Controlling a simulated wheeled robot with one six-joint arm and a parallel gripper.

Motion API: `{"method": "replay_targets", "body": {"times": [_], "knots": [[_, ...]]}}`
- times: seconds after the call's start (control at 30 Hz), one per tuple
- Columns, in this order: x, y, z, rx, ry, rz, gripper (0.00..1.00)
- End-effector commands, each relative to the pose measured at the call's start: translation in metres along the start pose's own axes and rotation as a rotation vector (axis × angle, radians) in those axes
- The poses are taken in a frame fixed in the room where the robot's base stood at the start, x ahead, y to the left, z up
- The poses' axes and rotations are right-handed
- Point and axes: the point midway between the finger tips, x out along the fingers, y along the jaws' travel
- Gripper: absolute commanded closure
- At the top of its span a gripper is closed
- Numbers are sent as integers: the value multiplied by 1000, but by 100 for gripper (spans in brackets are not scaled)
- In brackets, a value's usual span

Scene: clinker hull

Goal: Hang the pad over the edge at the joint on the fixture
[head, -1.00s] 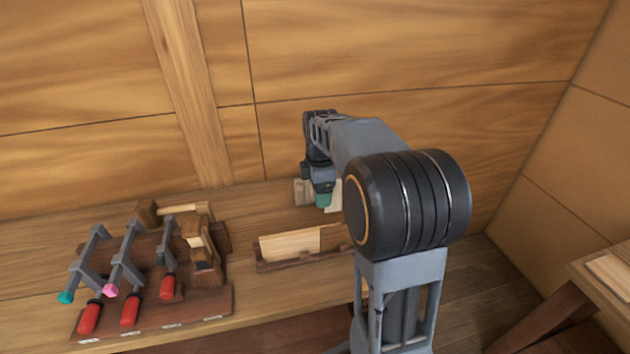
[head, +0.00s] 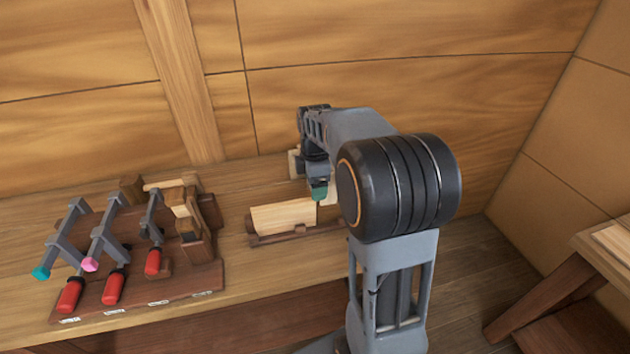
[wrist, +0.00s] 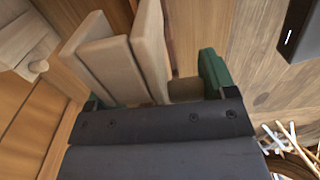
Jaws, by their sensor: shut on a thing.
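The fixture (head: 266,240) is a low dark wooden holder on the bench, with a pale upright board (head: 283,215) in it. The board's right end lies close to my gripper, and the joint is hard to make out. My gripper (head: 319,188) is at that end, partly hidden by my arm. In the wrist view my gripper (wrist: 155,80) has green fingers apart, with the pad (wrist: 150,45), a tan wooden piece with parallel plates, between them. It is shut on the pad. I cannot tell whether the pad touches the board.
A dark rack (head: 135,290) with several red-handled clamps stands on the bench at left, with wooden blocks behind it. The plank wall (head: 400,85) rises close behind my gripper. Another wooden table (head: 585,265) is at right. The bench front is clear between rack and fixture.

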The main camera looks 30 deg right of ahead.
Motion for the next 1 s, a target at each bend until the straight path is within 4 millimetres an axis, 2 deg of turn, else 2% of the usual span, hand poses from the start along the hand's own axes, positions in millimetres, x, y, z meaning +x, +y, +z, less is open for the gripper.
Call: {"method": "replay_targets", "body": {"times": [0.03, 0.5, 0.8, 1.0], "knots": [[10, 0, 0, 0, 0, -1, 46], [58, 0, 0, 0, 0, -1, 46], [80, 0, 0, 0, 0, -1, 46], [88, 0, 0, 0, 0, 0, 46]]}}
